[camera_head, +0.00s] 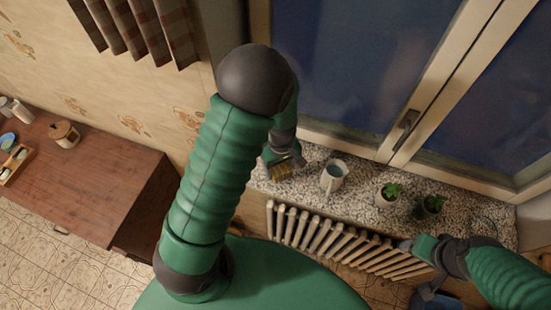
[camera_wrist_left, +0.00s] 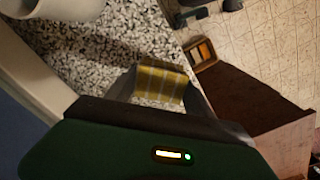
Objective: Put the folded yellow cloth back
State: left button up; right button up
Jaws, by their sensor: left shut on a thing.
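The folded yellow checked cloth (camera_head: 284,173) is at the left end of the speckled stone window sill (camera_head: 310,157). My left gripper (camera_head: 283,157) is above the sill and shut on the cloth. In the left wrist view the cloth (camera_wrist_left: 160,82) sits between the two fingers of my left gripper (camera_wrist_left: 160,95), with the speckled sill close behind it. I cannot tell whether the cloth touches the sill. My right gripper (camera_head: 426,288) hangs low at the lower right, in front of the radiator, and its jaws are unclear.
A white pitcher (camera_head: 333,178) stands on the sill just right of the cloth. Two small potted plants (camera_head: 389,194) (camera_head: 432,206) stand further right. The radiator (camera_head: 335,240) is below the sill, and the window (camera_head: 350,70) is behind. A brown cabinet (camera_head: 95,180) stands at the left.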

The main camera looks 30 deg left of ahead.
pick_arm(q)
jog(key=w+a, duration=0.2)
jog(key=w+a+f+p, duration=0.1)
jog(key=w+a, duration=0.1)
jog(key=shift+w+f, duration=0.1)
jog(key=shift+w, duration=0.1)
jog(key=shift+s+d+f+p, duration=0.1)
jog(key=shift+f+p, duration=0.25)
jog(key=shift+f, duration=0.25)
jog(key=shift+s+d+f+p, duration=0.1)
jog(key=shift+f+p, duration=0.25)
jog(key=shift+f, duration=0.2)
jog(key=shift+s+d+f, duration=0.1)
jog(key=shift+s+f, duration=0.05)
jog(key=shift+f, duration=0.2)
jog(key=shift+s, duration=0.1)
jog(key=o, duration=1.3)
jog(key=shift+f, duration=0.1)
jog(key=shift+c, duration=0.2)
jog(key=o, duration=0.4)
jog(key=shift+w+a+f, duration=0.15)
jog(key=shift+w+a, duration=0.1)
pick_arm(e)
jog(key=shift+w+r, duration=0.8)
jog(key=shift+r, duration=0.35)
pick_arm(q)
jog(key=shift+s, duration=0.1)
